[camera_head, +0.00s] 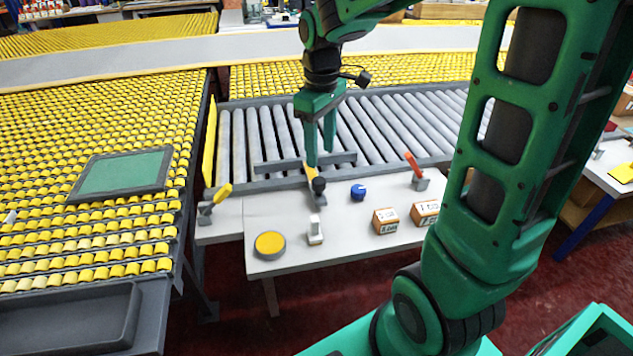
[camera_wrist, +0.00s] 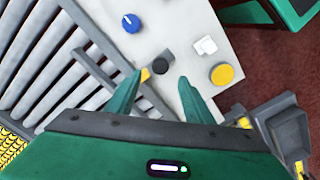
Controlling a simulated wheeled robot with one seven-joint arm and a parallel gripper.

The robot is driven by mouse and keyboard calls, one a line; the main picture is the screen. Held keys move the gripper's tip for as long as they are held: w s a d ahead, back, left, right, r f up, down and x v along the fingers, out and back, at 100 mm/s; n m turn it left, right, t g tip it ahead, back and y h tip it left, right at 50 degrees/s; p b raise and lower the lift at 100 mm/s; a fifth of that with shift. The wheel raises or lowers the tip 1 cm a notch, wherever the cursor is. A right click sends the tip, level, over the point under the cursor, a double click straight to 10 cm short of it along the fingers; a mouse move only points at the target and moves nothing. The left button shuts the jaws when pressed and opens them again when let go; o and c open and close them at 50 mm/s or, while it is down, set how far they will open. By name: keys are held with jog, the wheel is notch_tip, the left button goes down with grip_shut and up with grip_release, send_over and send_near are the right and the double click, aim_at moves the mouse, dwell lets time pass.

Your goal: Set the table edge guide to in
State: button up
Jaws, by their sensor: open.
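The edge guide shows as a long grey bar (camera_head: 275,167) lying across the near ends of the rollers. A slide with a yellow part (camera_head: 310,173) and a black round knob (camera_head: 319,185) reaches from it onto the white table. My gripper (camera_head: 320,158) points down above the guide, its fingers apart and empty. In the wrist view the black knob (camera_wrist: 160,67) and the yellow part (camera_wrist: 146,74) appear between the fingertips of my gripper (camera_wrist: 160,75). I cannot tell the exact height gap, and no in or out marking is readable.
On the white table (camera_head: 350,245) are a blue knob (camera_head: 358,191), a red-handled lever (camera_head: 414,166), a yellow-handled lever (camera_head: 221,193), a white switch (camera_head: 316,230), a yellow round button (camera_head: 270,243) and two small boxes (camera_head: 385,221). Grey rollers (camera_head: 395,125) lie behind.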

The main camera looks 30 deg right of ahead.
aim_at(319, 180)
jog(key=shift+w+a+f, duration=0.15)
jog(key=shift+f, duration=0.1)
notch_tip(319, 180, down, 10)
jog(key=shift+f, duration=0.2)
